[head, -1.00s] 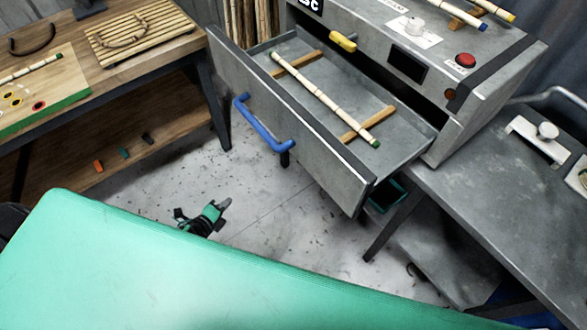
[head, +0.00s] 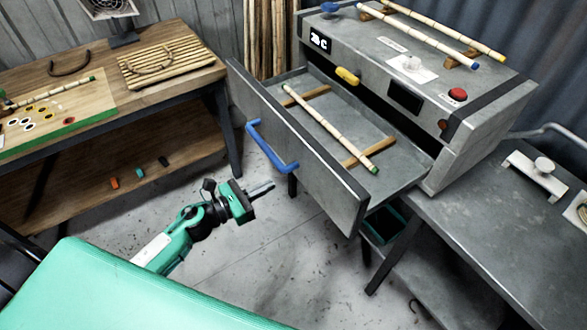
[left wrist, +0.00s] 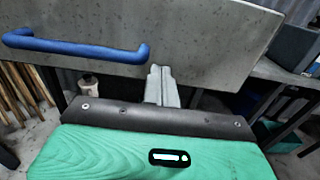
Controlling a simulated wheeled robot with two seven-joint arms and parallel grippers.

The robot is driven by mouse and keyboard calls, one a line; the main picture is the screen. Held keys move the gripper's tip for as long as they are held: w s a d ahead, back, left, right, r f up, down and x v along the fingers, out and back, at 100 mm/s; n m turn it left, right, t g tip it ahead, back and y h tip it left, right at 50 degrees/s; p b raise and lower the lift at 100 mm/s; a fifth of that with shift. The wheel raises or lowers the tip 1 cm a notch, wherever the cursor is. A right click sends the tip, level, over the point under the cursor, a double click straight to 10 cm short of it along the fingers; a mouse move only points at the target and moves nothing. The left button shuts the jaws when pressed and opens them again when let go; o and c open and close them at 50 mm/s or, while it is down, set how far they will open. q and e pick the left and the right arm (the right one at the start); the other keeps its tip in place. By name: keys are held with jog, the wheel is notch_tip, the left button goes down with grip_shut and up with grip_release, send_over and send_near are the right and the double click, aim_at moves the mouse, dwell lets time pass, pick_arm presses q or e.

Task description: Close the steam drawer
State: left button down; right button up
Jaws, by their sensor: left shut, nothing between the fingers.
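The grey steam drawer (head: 335,185) stands pulled out of the grey steam box (head: 430,110) in the head view. A blue handle (head: 268,148) is on its front panel. A pale rattan pole (head: 330,128) lies inside across two wooden strips. My left gripper (head: 262,188) is shut and empty, in front of the drawer front and below the handle in the picture. In the left wrist view the gripper (left wrist: 160,75) points at the drawer's front panel (left wrist: 210,40), with the handle (left wrist: 75,47) to its left. I cannot tell if the fingers touch the panel. My right gripper is out of view.
A wooden workbench (head: 180,95) with a rattan mat stands at left. A grey table (head: 480,215) with a clamp-like fixture (head: 535,175) is at right. A dark bin (head: 383,226) sits below the drawer. The floor before the drawer is clear.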

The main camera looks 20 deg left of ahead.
aim_at(303, 168)
pick_arm(q)
jog(key=p+x, duration=0.3)
jog(key=x, duration=0.5)
jog(key=shift+w+d+r+p, duration=0.1)
jog(key=shift+w+r+p, duration=0.05)
jog(key=shift+p, duration=0.25)
jog(key=shift+w+d, duration=0.3)
jog(key=shift+w, duration=0.1)
jog(key=shift+w+d, duration=0.35)
jog(key=b+x, duration=0.5)
jog(key=x, duration=0.7)
jog(key=b+x, duration=0.5)
jog(key=x, duration=0.8)
jog(key=shift+f+b, duration=0.25)
jog(key=shift+b, duration=0.05)
jog(key=shift+w+d, duration=0.25)
jog(key=shift+w, duration=0.05)
jog(key=shift+r, duration=0.5)
